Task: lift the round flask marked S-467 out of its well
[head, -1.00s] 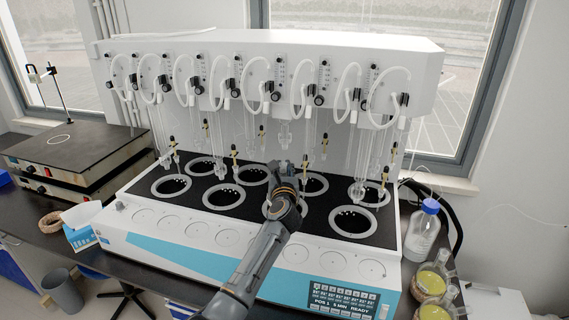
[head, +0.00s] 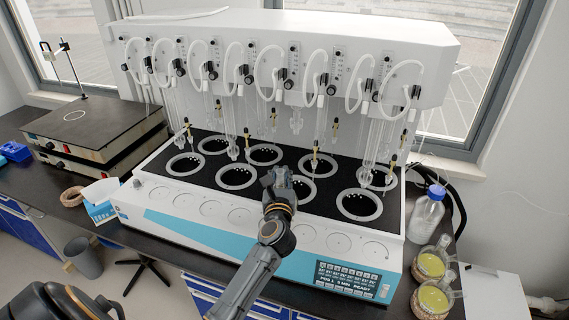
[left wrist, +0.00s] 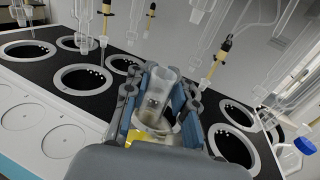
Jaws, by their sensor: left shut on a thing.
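My left gripper (head: 279,180) is over the third front well (head: 298,190) of the distiller, covering that well's left part. In the left wrist view my left gripper (left wrist: 157,105) is shut on the clear glass neck of a flask (left wrist: 160,88), which points up between the fingers. A pale yellow patch shows below the neck. The flask's body is mostly hidden by the gripper, and no S-467 marking can be read. I cannot tell how far the body sits in or above the well. My right gripper is not in view.
The white distiller (head: 165,205) has several other dark wells, with glass tubes and hoses hanging close behind my gripper. A blue-capped bottle (head: 426,217) and two yellow-filled flasks (head: 432,264) stand at the right. Hotplates (head: 95,125) stand at the left.

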